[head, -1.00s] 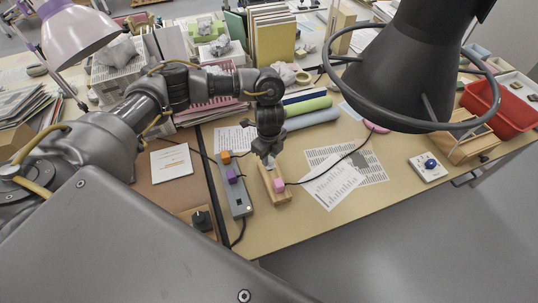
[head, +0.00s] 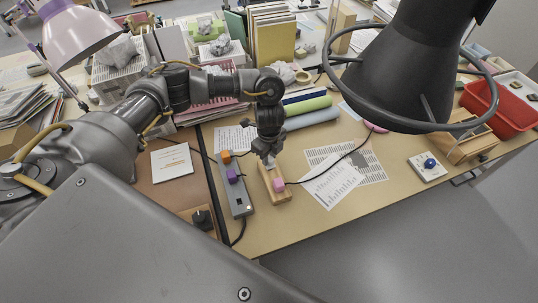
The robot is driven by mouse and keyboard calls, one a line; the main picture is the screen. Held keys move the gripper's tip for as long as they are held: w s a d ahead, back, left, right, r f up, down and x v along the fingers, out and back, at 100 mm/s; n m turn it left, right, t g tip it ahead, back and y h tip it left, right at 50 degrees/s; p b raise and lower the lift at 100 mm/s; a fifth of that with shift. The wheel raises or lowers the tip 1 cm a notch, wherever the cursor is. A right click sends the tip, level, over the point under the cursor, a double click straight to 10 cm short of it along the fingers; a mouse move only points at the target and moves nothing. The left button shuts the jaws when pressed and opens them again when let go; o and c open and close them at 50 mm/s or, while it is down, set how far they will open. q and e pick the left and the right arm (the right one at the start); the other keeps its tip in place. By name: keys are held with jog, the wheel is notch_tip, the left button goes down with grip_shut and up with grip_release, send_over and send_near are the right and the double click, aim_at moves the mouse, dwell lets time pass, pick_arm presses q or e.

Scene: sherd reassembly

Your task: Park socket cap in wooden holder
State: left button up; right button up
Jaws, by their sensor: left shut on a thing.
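The wooden holder (head: 283,199) is a light block lying lengthwise on the table at the centre. A pink plug (head: 279,185) with a black cord sits at its near part. My left gripper (head: 270,161) points down over the far end of the holder. It is shut on a small whitish piece, likely the socket cap (head: 270,164), mostly hidden by the fingers. I cannot tell whether the piece touches the holder. A grey power strip (head: 240,204) lies to the left, with an orange plug (head: 226,157) and a purple plug (head: 233,175). My right gripper is not in view.
Printed sheets (head: 332,183) lie right of the holder, with the black cord across them. Rolled tubes (head: 312,118) lie behind. A box with a blue button (head: 429,163) stands at right. A black knob (head: 202,219) is left of the strip. The front table is clear.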

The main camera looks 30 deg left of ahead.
pick_arm(q)
jog(key=shift+f+b, duration=0.6)
jog(key=shift+f, duration=0.3)
dwell(0.5)
jog(key=o, duration=1.5)
jog(key=shift+c, duration=0.2)
jog(key=shift+r+p, duration=4.05)
jog(key=shift+p, duration=0.05)
